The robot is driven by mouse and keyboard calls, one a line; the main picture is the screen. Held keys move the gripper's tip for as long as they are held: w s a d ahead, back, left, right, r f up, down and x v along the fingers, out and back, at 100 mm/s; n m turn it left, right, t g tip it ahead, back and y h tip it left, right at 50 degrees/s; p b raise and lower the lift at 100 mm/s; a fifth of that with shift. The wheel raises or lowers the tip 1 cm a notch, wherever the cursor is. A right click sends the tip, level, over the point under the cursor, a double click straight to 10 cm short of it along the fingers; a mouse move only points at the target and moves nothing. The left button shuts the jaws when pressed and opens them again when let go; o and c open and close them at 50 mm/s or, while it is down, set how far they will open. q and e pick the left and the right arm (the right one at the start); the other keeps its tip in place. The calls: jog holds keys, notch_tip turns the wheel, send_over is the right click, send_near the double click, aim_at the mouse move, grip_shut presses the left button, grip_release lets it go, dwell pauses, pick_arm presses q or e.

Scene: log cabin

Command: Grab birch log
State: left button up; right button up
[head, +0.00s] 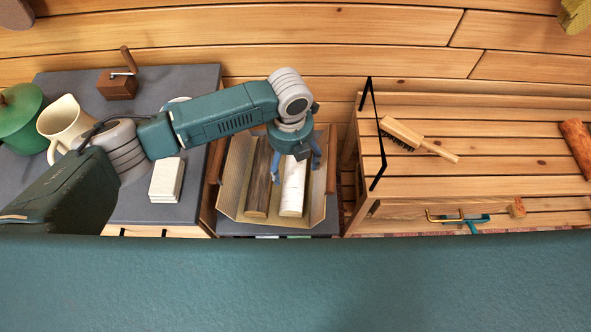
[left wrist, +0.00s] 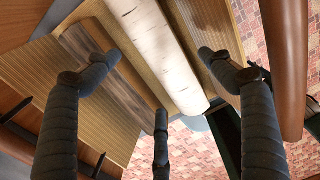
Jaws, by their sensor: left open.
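The white birch log (head: 293,190) lies in a tan, open-topped holder (head: 233,190), to the right of a dark-barked log (head: 258,182). My left gripper (head: 297,168) is above the birch log, fingers spread and pointing down, and hides its far part. In the left wrist view, the pale birch log (left wrist: 158,45) runs between the open fingers (left wrist: 155,85), with the dark log (left wrist: 110,72) on its left. The fingers look apart from the birch log, though I cannot tell the exact gap. My right gripper is not in view.
Left is a grey-topped cabinet (head: 205,90) with a grinder (head: 118,84), cream jug (head: 63,122), green pot (head: 20,115) and pale stack (head: 166,180). Right is a slatted wooden bench (head: 480,165) with a brush (head: 415,138). A plank wall (head: 360,55) stands behind.

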aim_at(290, 170)
pick_arm(q)
jog(key=shift+f, duration=1.2)
jog(key=shift+w+a+f, duration=0.1)
jog(key=shift+f, duration=1.1)
jog(key=shift+a+f, duration=0.1)
jog(key=shift+f, duration=1.05)
jog(key=c, duration=1.1)
jog(key=shift+r, duration=0.1)
jog(key=c, duration=0.3)
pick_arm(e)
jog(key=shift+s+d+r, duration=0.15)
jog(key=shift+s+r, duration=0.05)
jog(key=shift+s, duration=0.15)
